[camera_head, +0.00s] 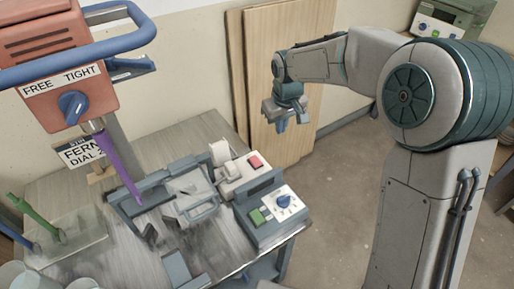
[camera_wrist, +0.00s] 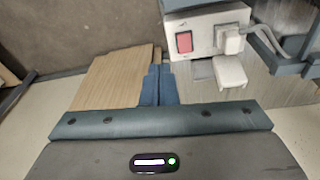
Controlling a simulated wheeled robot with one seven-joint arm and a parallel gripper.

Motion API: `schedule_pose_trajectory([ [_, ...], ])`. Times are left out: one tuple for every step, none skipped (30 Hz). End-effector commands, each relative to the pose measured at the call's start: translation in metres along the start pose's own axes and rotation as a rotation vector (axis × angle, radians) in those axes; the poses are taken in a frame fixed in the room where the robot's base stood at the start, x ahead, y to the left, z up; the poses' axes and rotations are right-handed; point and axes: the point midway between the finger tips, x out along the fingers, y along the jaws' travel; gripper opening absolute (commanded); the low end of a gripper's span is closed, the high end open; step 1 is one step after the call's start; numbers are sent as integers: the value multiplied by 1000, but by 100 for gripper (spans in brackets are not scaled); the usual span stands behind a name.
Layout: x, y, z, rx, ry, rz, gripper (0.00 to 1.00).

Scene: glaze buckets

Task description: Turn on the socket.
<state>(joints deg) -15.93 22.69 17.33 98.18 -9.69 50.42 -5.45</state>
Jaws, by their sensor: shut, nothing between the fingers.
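The socket (camera_head: 236,177) is a light box on the table with a red switch (camera_head: 255,161) and a white plug with a cable in it. In the wrist view the socket (camera_wrist: 207,23) is at the top, with the red switch (camera_wrist: 184,41) left of the white plug (camera_wrist: 232,40). Whether the switch is on or off I cannot tell. My gripper (camera_head: 289,121) is shut and empty, pointing down beyond the table's far right edge, apart from the socket. In the wrist view its blue fingers (camera_wrist: 158,88) are together, below and left of the switch.
A grey box with a green button and blue dial (camera_head: 279,207) stands right of the socket. A grey clamp frame (camera_head: 160,195) is left of it. An orange machine (camera_head: 62,62) overhangs the table's left. Wooden boards (camera_head: 285,75) lean on the wall behind my gripper.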

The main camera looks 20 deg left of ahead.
Motion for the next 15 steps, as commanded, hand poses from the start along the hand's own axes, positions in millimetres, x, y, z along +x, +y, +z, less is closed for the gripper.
schedule_pose_trajectory([
  [13, -11, -15, -33, -1, -19, 0],
  [18, -16, -22, -48, 1, -27, 0],
  [25, -22, -31, -66, 3, -37, 0],
  [29, -27, -36, -78, 3, -44, 0],
  [33, -30, -41, -87, 6, -49, 0],
  [37, -35, -45, -98, 6, -56, 0],
  [39, -37, -48, -104, 8, -60, 0],
  [42, -39, -51, -109, 8, -63, 0],
  [44, -41, -53, -113, 9, -66, 0],
  [45, -42, -54, -116, 9, -68, 0],
  [45, -43, -55, -118, 10, -69, 0],
  [45, -43, -56, -119, 11, -69, 0],
  [46, -43, -56, -119, 11, -70, 0],
  [46, -43, -56, -119, 11, -69, 0],
  [45, -43, -55, -119, 11, -69, 0],
])
